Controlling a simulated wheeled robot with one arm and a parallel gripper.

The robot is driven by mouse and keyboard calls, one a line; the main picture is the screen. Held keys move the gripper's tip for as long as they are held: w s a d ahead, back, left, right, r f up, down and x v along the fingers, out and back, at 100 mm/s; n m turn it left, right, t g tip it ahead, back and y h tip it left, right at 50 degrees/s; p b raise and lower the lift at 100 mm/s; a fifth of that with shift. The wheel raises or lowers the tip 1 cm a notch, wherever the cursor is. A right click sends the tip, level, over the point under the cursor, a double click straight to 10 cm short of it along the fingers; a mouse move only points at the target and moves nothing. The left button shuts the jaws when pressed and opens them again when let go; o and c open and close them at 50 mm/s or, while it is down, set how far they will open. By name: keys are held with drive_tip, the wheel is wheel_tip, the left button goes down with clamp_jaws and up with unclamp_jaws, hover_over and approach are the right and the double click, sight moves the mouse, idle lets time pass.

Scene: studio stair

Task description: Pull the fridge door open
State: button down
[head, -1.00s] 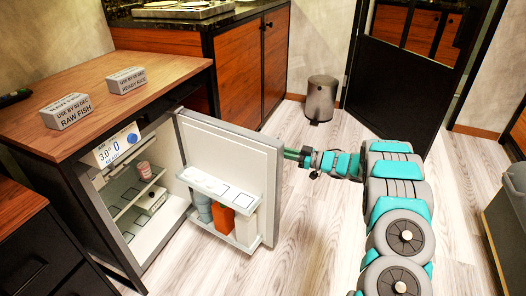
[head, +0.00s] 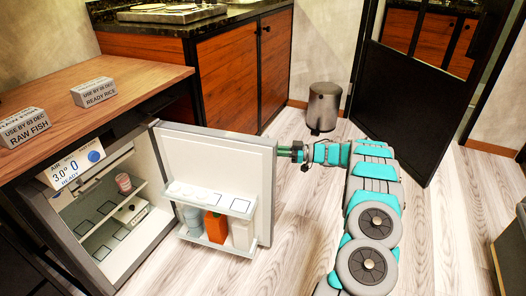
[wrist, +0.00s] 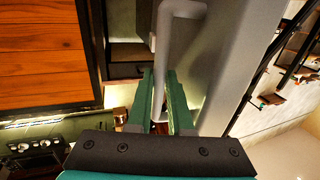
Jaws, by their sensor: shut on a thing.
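The small fridge under the wooden counter has its door (head: 215,165) swung wide open, with the inner face and its bottle shelf (head: 212,200) towards me. Inside the fridge (head: 105,210) are shelves with a cup and a white box. My gripper (head: 291,152) is at the outer edge of the door, on its far side. In the wrist view my green fingers (wrist: 160,100) are shut around the grey door handle (wrist: 180,8), which runs down between them. The door's outer side hides the handle in the head view.
Two grey labelled blocks, raw fish (head: 24,126) and ready rice (head: 94,92), stand on the counter (head: 130,72). A metal bin (head: 322,107) stands at the back. A dark door (head: 415,105) is behind my arm. The floor (head: 440,235) to the right is clear.

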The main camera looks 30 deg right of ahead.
idle(0.4)
drive_tip(key=c, duration=0.8)
unclamp_jaws()
drive_tip(key=shift+c, duration=0.2)
drive_tip(key=shift+d, duration=0.1)
drive_tip(key=b+v, duration=0.1)
drive_tip(key=v, duration=0.6)
drive_tip(key=shift+s+d, duration=0.2)
drive_tip(key=shift+d, duration=0.05)
drive_tip(key=shift+w, duration=0.1)
